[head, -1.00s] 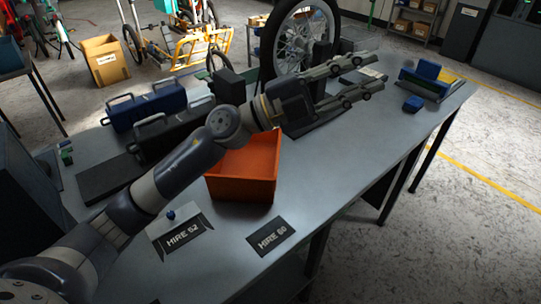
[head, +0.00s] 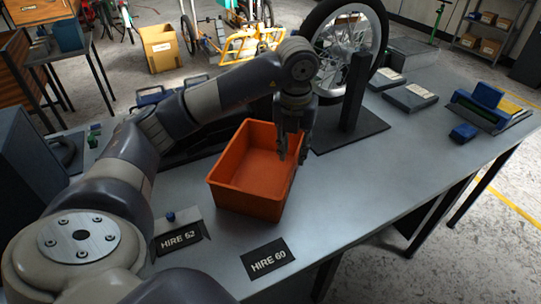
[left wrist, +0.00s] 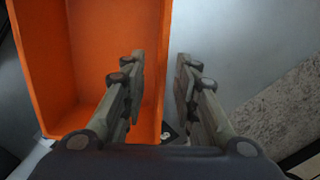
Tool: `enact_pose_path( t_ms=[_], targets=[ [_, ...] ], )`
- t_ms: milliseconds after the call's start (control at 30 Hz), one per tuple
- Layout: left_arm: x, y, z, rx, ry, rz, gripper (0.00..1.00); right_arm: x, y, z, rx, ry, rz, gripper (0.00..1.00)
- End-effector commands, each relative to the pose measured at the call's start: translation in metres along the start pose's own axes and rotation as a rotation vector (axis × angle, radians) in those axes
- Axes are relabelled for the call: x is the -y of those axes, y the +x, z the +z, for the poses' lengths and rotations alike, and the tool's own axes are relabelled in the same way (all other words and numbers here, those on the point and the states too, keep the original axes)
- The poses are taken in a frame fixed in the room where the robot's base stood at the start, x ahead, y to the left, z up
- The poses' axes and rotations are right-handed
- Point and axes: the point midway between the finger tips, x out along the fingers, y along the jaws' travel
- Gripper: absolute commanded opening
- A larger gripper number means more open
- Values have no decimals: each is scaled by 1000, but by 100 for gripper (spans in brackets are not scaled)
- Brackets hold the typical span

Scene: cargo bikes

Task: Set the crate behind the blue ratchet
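The orange open crate (head: 243,203) stands on the grey workbench and looks empty. My left gripper (head: 291,150) points down at its right wall. In the left wrist view, the gripper (left wrist: 161,65) is open, with one finger inside the crate (left wrist: 40,65) and the other outside. The wall lies between the fingers, with gaps visible. A small blue block (head: 464,132) lies at the bench's right, and a small blue piece (head: 170,216) sits by the HIRE 62 sign. I cannot tell which is the ratchet. My right gripper is out of view.
HIRE 62 (head: 179,238) and HIRE 60 (head: 268,259) signs lie near the front edge. A wheel on a stand (head: 352,100) rises behind the crate. A blue-and-green item (head: 486,104) lies far right. The bench between the crate and right end is mostly clear.

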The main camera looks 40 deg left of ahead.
Motion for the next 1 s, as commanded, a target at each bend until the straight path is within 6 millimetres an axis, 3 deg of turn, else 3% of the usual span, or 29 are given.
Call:
enact_pose_path(
  t_ms=[200,467,700,1000],
  targets=[
    [0,36,-1,-6,1,2,28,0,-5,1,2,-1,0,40],
    [1,57,-1,-6,3,-1,28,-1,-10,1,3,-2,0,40],
    [1,92,1,-5,3,-2,28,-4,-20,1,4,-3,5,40],
    [2,100,1,-2,4,-3,28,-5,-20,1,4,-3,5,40]
  ],
)
